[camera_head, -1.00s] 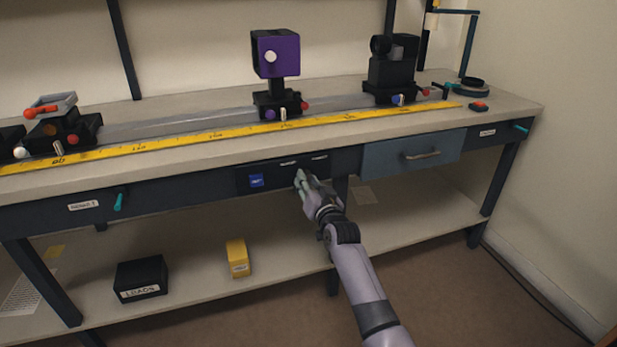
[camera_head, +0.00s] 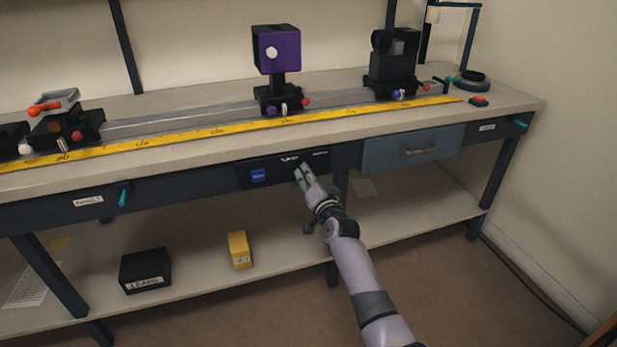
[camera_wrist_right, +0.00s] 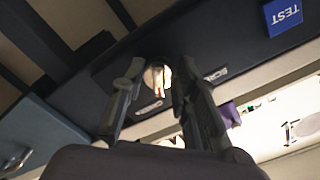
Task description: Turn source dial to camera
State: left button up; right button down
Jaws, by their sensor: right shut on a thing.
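The dark control panel (camera_head: 322,162) is set in the front of the bench, with a blue button (camera_head: 257,175) at its left. The button also shows in the right wrist view (camera_wrist_right: 282,14), marked TEST. My right gripper (camera_head: 301,171) is at the panel, right of this button. In the right wrist view its fingers (camera_wrist_right: 156,90) stand on either side of a small round dial (camera_wrist_right: 157,77) and are shut on it. The fingers hide most of the dial in the head view, and its pointer direction cannot be told. My left gripper is not in view.
On the bench top are a rail (camera_head: 200,117), a yellow ruler (camera_head: 215,131), a purple-faced block (camera_head: 277,50) and a black camera-like unit (camera_head: 392,70). A blue-grey drawer (camera_head: 385,155) is right of the panel. The lower shelf holds a black LEADS box (camera_head: 145,270) and a yellow box (camera_head: 239,250).

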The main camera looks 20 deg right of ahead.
jog(key=c, duration=1.2)
grip_release()
jog(key=shift+c, duration=0.2)
jog(key=shift+s, duration=0.1)
jog(key=s, duration=1.1)
jog(key=shift+s+d, duration=0.2)
jog(key=shift+s, duration=0.2)
